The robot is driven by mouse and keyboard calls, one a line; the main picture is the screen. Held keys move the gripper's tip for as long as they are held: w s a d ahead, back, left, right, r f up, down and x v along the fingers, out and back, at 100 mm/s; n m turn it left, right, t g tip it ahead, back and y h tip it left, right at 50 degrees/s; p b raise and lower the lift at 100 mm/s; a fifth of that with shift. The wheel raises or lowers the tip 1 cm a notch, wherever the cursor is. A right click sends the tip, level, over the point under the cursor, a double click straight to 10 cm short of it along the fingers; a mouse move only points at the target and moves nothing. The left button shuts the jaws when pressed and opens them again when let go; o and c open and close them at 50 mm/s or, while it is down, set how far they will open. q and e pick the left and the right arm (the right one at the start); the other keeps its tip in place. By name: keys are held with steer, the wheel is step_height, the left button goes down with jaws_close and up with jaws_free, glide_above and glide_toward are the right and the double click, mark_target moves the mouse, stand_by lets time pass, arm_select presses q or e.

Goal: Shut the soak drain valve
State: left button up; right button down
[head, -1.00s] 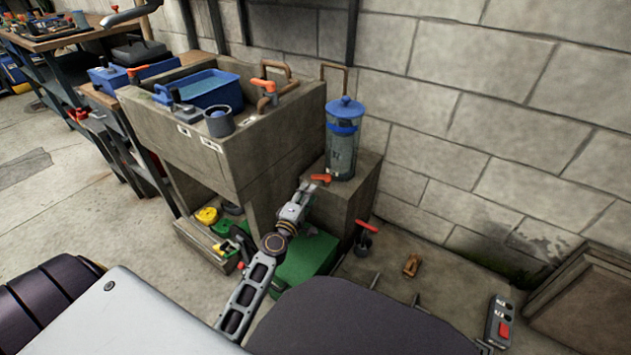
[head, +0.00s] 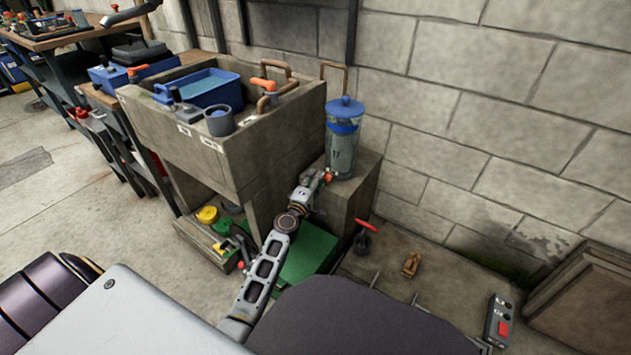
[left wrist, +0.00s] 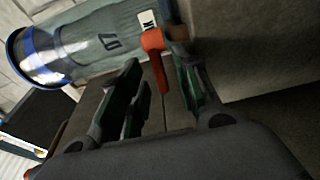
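A clear canister with a blue lid (head: 344,125) stands upright on a concrete block beside the sink. A small orange valve lever (head: 328,176) is low at its left side, mostly hidden by my left gripper (head: 318,183). In the left wrist view the orange lever (left wrist: 155,58) lies between the two dark fingers of my left gripper (left wrist: 158,88). The fingers are apart, with a clear gap on the lever's left and little on its right. Contact cannot be told. The canister (left wrist: 90,45) appears tilted there. My right gripper is not in view.
The concrete sink (head: 215,150) stands left of the arm, holding a blue tub (head: 208,88) and an orange-handled tap (head: 264,84). A red-handled valve (head: 364,238) stands on the floor right of the block. The block wall (head: 480,130) is close behind the canister.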

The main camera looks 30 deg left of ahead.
arm_select(q)
steer(key=shift+w, duration=0.15)
jaws_close()
